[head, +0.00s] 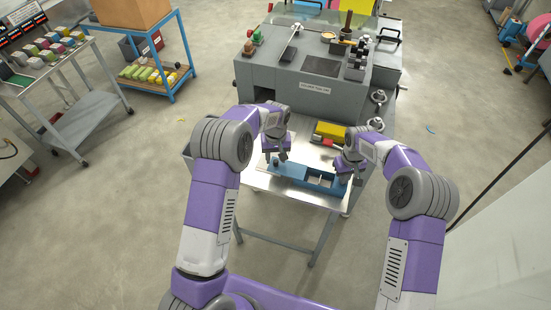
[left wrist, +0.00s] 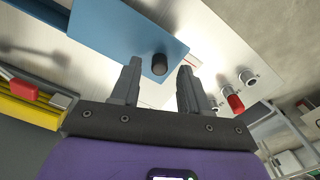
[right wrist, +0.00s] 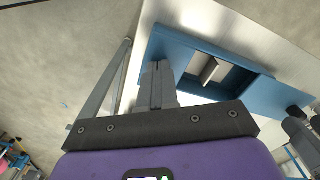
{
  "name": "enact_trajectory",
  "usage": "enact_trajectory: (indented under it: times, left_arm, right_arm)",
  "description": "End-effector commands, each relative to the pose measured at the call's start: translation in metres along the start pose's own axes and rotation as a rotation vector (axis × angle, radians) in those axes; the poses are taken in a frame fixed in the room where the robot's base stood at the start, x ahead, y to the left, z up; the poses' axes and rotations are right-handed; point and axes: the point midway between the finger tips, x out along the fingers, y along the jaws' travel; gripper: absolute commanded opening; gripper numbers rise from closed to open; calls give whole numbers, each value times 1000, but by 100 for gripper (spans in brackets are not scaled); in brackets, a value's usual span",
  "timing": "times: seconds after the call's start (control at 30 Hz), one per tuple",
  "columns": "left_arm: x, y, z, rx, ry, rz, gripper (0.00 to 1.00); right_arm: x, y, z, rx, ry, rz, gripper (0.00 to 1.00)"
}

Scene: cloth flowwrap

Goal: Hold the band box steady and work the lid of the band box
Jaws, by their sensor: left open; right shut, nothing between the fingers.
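The blue band box (head: 312,187) lies on the metal table, also in the right wrist view (right wrist: 183,45). Its blue lid (left wrist: 120,30) covers one part and carries a dark round knob (left wrist: 160,63). The other part is open, with a pale grey piece (right wrist: 210,71) inside. My left gripper (left wrist: 160,65) is open over the knob end, with the knob between its fingers in the picture; I cannot tell whether they reach down around it. My right gripper (right wrist: 157,66) is shut and empty, close by the box's open end; contact is unclear.
A big grey machine (head: 310,82) stands behind the box. A yellow block with a red part (head: 330,132) lies between box and machine. Red and silver fittings (left wrist: 234,102) stand near my left gripper. Little bare table (head: 310,200) shows in front.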

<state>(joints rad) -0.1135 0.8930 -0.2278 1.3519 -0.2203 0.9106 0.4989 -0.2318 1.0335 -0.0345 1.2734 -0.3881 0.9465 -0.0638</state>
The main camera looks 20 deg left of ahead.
Motion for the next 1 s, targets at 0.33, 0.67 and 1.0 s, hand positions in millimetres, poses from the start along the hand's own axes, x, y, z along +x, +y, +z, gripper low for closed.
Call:
enact_trajectory:
  times: [0.33,0.67,1.0]
  left_arm:
    - [-74,0,0,0,5,2,45]
    - [-107,-1,1,-1,2,1,45]
    - [-107,-1,1,0,2,1,45]
  right_arm:
    - [7,-1,4,-1,-16,-3,0]
    - [7,-1,4,-1,-16,-3,0]
    - [7,-1,4,-1,-16,-3,0]
